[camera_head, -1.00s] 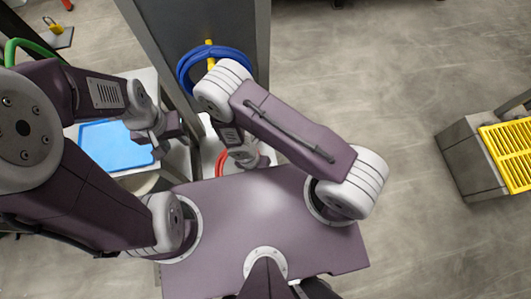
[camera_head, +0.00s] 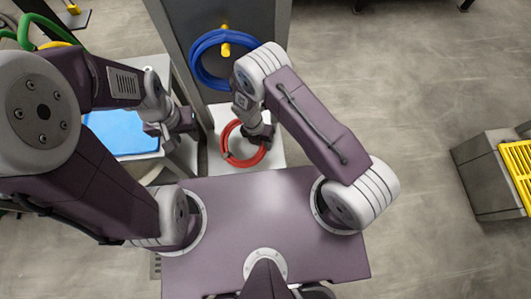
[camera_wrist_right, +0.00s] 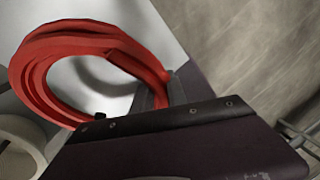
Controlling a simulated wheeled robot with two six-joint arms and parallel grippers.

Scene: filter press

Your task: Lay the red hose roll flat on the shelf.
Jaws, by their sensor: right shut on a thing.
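The red hose roll (camera_head: 229,152) is a ring of several coils over the white shelf (camera_head: 276,156) in the head view. My right gripper (camera_head: 265,138) is shut on the ring's right side. In the right wrist view the roll (camera_wrist_right: 62,45) reaches out from the jaws (camera_wrist_right: 160,95), with a shadow on the white surface below. I cannot tell whether its far side touches the shelf. My left gripper (camera_head: 182,128) is away to the left, by the blue panel; its jaws are too small to read.
A blue hose roll (camera_head: 197,62) hangs on a yellow peg (camera_head: 225,48) on the grey upright panel (camera_head: 262,18) behind the shelf. A blue tray (camera_head: 120,133) lies left. A grey block with a yellow grate (camera_head: 519,165) stands far right. Open floor lies between.

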